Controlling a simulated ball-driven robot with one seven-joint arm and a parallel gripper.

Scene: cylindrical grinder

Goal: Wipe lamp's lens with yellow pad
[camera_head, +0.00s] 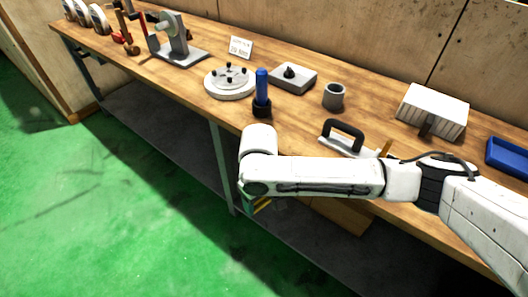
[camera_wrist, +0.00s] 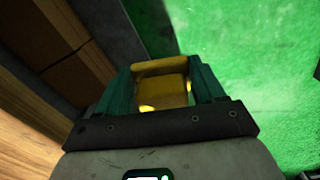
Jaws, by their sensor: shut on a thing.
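My gripper (camera_wrist: 161,70) shows in the wrist view with its two green fingers closed on the yellow pad (camera_wrist: 168,88). The pad sits between the fingers, with bright yellow glints near its lower edge. In the head view my gripper (camera_head: 258,205) hangs in front of the bench's front edge, mostly hidden under my white wrist. A little yellow shows there. I cannot pick out a lamp or its lens in either view.
The wooden bench (camera_head: 300,118) carries a round plate (camera_head: 230,83), a blue-handled tool (camera_head: 262,88), a grey cup (camera_head: 333,95), a black-handled piece (camera_head: 342,135), a white ribbed block (camera_head: 432,110) and a blue bin (camera_head: 508,157). The green floor (camera_head: 110,215) in front is clear.

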